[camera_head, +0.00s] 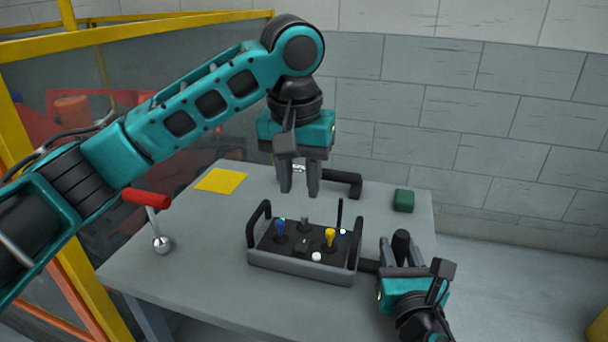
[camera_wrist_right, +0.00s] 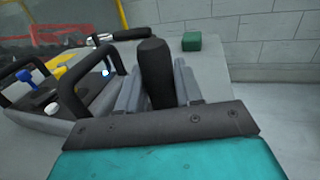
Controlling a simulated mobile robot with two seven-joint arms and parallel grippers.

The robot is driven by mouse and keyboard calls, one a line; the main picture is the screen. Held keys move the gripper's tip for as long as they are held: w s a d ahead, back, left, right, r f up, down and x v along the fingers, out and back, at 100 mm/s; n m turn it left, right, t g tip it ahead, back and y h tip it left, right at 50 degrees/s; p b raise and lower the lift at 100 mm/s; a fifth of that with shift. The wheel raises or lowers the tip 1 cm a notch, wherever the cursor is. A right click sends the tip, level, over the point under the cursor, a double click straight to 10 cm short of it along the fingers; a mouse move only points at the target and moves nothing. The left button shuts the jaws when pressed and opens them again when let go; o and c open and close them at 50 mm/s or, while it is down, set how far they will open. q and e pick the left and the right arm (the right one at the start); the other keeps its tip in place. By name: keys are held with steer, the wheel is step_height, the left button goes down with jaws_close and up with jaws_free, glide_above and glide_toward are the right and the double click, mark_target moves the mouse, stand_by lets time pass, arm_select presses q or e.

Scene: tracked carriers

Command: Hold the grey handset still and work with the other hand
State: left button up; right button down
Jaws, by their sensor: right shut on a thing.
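The grey handset (camera_head: 300,266) stands on the table with a black top panel, a blue stick (camera_head: 280,229), a yellow stick (camera_head: 330,237), side handles and a thin black antenna. It shows partly at the left of the right wrist view (camera_wrist_right: 58,130). My right gripper (camera_head: 401,256) is shut on a black upright grip (camera_wrist_right: 155,72) at the handset's right side; a dark bar runs from the handset towards it. My left gripper (camera_head: 299,188) is open above the table behind the handset, with no contact with the handset visible.
A black-handled item (camera_head: 348,182) with a silver part lies behind the left fingers. A green block (camera_head: 403,200), a yellow sheet (camera_head: 221,180) and a red-handled lever with a silver ball (camera_head: 148,199) are on the table (camera_head: 190,265). A yellow frame stands at left, a block wall behind.

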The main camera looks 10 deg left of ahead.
steer(key=c, duration=0.7)
jaws_free()
steer(key=shift+o, duration=0.2)
